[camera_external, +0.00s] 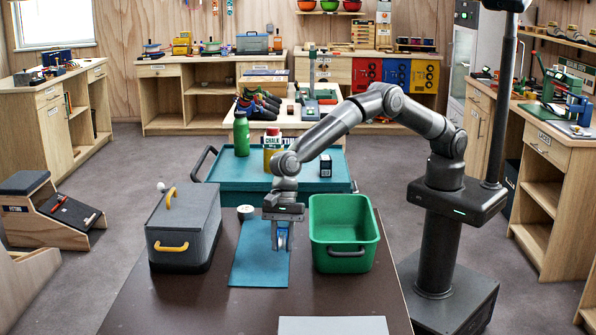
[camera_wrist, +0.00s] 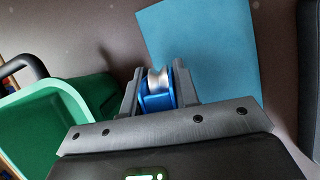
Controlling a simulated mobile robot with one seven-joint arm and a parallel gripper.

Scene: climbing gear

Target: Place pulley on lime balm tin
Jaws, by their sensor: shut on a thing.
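The pulley (camera_wrist: 159,92) has a blue body and a silver grooved wheel. My gripper (camera_wrist: 158,84) is shut on it, with one finger on each side. In the external view my gripper (camera_external: 281,246) points down over the right part of the blue mat, and the blue of the pulley (camera_external: 281,236) shows between its fingers. A small pale round thing (camera_external: 245,212) stands by the mat's far left corner; I cannot tell whether it is the lime balm tin. No tin is seen in the wrist view.
The blue mat (camera_external: 255,270) lies on the brown table between a grey lidded box (camera_external: 183,232) at left and a green bin (camera_external: 344,262) at right. The bin stands close to my gripper. A teal cart (camera_external: 225,178) with a green bottle (camera_external: 241,135) is behind. The near table is mostly clear.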

